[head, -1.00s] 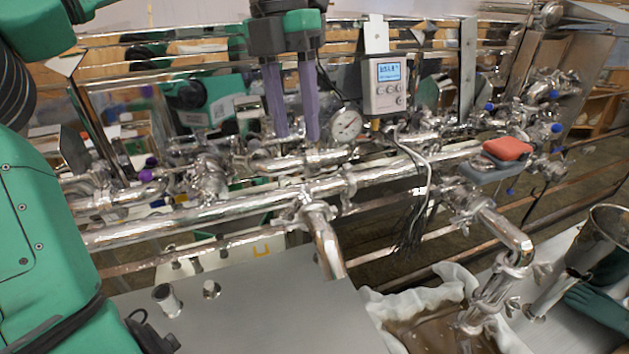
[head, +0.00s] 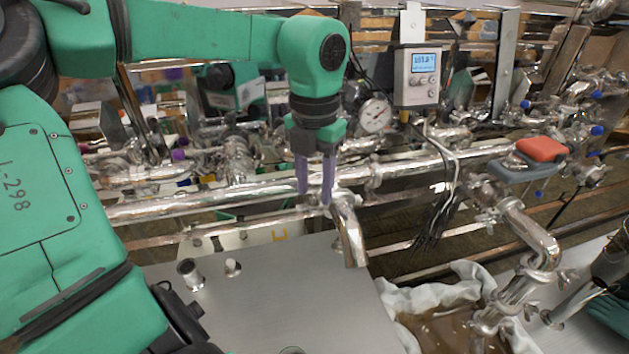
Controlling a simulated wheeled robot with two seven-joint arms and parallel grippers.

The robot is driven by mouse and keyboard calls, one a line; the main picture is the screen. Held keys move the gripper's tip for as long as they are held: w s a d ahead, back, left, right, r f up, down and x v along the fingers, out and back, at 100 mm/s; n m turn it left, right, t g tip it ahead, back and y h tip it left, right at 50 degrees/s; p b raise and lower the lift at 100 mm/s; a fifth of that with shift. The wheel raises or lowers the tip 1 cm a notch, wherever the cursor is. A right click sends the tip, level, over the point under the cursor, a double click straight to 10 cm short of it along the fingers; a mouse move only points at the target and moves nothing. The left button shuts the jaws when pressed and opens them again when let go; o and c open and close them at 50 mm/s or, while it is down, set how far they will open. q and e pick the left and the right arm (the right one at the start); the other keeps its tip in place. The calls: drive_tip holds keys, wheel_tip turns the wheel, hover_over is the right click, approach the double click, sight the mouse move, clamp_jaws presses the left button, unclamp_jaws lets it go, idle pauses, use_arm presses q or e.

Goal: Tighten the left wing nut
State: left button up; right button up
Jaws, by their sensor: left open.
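My left gripper (head: 316,198) points down with its two grey-purple fingers apart, at the left outlet of the long steel pipe (head: 240,192). The left outlet elbow (head: 348,230) bends down beside the fingertips. The fingers hide most of the clamp at the top of this elbow, so I cannot make out its wing nut or tell whether the fingers touch it. A second outlet elbow (head: 528,232) with clamps and wing nuts stands to the right. My right gripper is not in view.
A grey display box (head: 417,77) and a round dial gauge (head: 375,115) stand behind the pipe. An orange-and-grey item (head: 541,149) rests at the right. A cloth-lined container of brown liquid (head: 440,325) sits below. The metal tabletop (head: 290,300) is mostly clear, with two small steel fittings.

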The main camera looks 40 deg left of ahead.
use_arm(q)
clamp_jaws()
